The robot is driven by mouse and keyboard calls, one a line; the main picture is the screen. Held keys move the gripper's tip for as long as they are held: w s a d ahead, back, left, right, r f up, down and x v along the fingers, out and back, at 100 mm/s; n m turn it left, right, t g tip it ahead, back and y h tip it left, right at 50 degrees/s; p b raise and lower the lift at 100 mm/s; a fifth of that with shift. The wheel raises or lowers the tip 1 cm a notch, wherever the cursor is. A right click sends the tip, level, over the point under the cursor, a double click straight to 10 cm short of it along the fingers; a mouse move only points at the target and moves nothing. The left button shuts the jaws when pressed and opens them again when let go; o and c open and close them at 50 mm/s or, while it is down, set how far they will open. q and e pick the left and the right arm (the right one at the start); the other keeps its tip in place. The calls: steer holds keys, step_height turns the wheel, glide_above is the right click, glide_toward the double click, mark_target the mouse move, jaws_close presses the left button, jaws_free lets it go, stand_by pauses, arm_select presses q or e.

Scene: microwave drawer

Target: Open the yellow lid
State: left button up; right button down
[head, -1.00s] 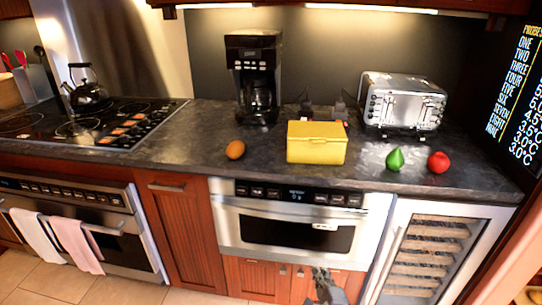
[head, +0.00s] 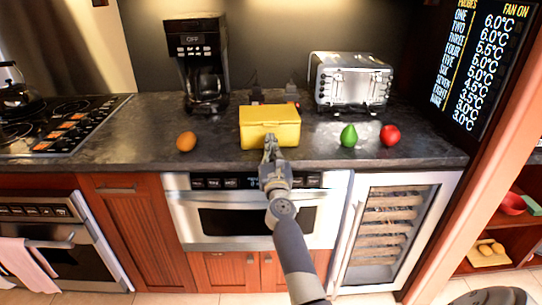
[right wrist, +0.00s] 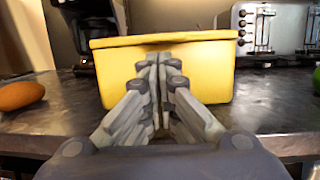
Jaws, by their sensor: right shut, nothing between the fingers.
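The yellow box with its yellow lid (head: 270,113) stands on the dark countertop, and the lid is down. In the right wrist view the lid's front edge (right wrist: 205,38) runs across the top of the box's front wall (right wrist: 215,75). My right gripper (head: 270,142) is in front of the box, near the middle of its front side. Its fingers (right wrist: 160,60) are shut with nothing between them, and their tips are just below the lid's edge. I cannot tell whether they touch the box. My left gripper is not in view.
An orange fruit (head: 186,142) lies left of the box. A green pear (head: 348,135) and a red apple (head: 390,135) lie to its right. A coffee maker (head: 197,65) and a toaster (head: 350,82) stand behind. A microwave drawer (head: 230,222) is under the counter.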

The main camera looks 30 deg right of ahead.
steer(key=shift+x, duration=1.05)
steer(key=shift+r, duration=0.1)
